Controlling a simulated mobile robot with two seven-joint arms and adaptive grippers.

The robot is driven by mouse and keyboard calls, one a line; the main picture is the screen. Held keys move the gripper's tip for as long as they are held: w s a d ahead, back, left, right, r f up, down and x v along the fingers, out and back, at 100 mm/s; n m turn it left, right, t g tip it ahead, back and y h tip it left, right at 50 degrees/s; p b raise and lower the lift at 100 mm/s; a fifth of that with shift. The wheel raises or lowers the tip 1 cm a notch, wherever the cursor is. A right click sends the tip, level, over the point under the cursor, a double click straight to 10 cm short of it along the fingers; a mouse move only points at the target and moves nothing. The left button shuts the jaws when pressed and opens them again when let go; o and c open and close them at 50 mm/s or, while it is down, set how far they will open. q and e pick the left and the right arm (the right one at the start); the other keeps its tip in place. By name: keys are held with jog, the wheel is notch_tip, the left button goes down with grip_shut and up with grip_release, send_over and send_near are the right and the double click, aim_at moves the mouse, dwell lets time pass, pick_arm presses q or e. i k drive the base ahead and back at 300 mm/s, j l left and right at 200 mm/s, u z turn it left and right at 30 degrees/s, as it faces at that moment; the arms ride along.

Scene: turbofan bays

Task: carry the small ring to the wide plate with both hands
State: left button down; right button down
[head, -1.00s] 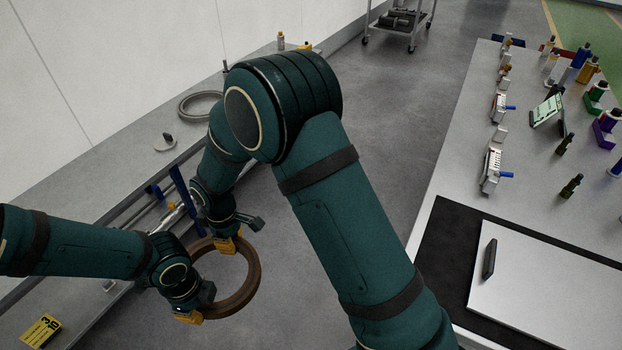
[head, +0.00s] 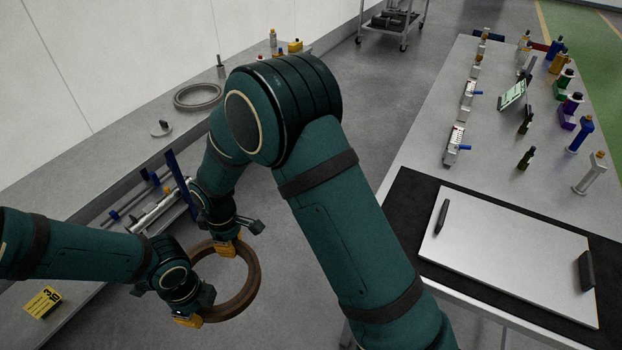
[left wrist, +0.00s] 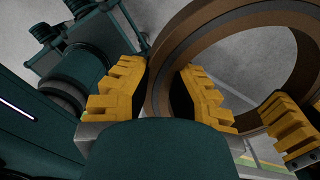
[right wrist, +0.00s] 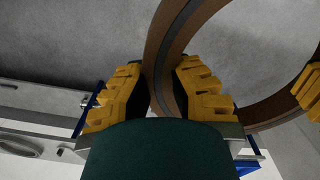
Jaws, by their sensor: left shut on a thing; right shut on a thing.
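The small ring, a brown band (head: 256,275), hangs over the open floor between the bench and the table. My left gripper (head: 189,318) is shut on its near left rim. My right gripper (head: 224,247) is shut on its far rim. The ring's band passes between the yellow fingers in the left wrist view (left wrist: 168,75) and in the right wrist view (right wrist: 160,65). A wide pale plate (head: 500,255) with two dark upright handles lies on a black mat on the right table, apart from the ring. My right arm hides part of the floor between.
The left bench (head: 105,175) carries a grey ring (head: 198,96), a small disc with a peg (head: 161,128) and a yellow numbered block (head: 42,302). Bottles and fittings stand along the right table (head: 480,170). A cart (head: 392,22) stands at the back. Grey floor lies between.

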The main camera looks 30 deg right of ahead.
aim_at(508, 246)
jog(key=k, duration=0.5)
jog(key=k+z, duration=0.1)
jog(key=z, duration=0.15)
jog(key=k+z, duration=0.1)
jog(key=z, duration=1.05)
